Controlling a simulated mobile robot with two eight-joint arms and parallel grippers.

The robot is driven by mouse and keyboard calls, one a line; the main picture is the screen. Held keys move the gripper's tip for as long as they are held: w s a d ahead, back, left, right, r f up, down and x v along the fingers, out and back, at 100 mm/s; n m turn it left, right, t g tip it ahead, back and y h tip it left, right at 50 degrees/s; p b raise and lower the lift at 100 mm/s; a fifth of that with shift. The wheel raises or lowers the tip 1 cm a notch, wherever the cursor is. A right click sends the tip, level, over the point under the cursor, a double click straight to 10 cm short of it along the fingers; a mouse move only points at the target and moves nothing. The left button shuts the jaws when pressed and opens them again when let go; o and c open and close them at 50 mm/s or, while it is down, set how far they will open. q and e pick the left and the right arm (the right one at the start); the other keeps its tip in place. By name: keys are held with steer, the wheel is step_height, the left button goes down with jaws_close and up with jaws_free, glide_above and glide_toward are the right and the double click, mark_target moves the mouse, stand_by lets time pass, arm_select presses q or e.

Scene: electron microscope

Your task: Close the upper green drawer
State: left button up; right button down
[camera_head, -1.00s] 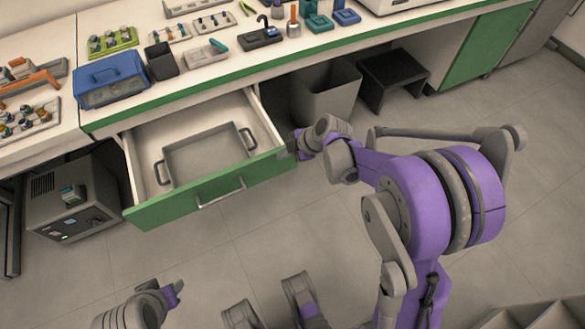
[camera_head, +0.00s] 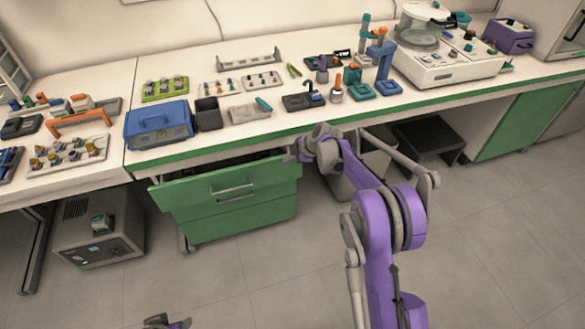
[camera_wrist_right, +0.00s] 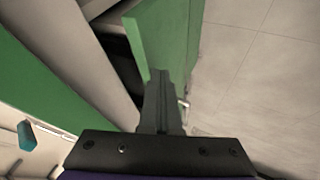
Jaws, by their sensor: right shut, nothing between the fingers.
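The upper green drawer (camera_head: 205,192) is below the worktop, pushed most of the way in, with a narrow dark gap between its top edge and the worktop. Its front stands a little proud of the green drawer below (camera_head: 235,220). My right gripper (camera_head: 293,156) is shut and empty at the top right corner of the drawer front. In the right wrist view its fingers (camera_wrist_right: 160,95) lie against the green drawer front (camera_wrist_right: 165,40); exact contact is hard to tell. My left gripper (camera_head: 170,322) is partly in view at the bottom edge, its fingers unclear.
The worktop (camera_head: 200,150) above holds a blue box (camera_head: 158,125), a black bin (camera_head: 208,114) and several small tools. A grey machine (camera_head: 95,235) stands on the floor at left. A grey waste bin (camera_head: 365,165) and a black stool (camera_head: 430,138) stand right of the drawers.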

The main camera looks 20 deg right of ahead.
steer(key=shift+w, duration=1.15)
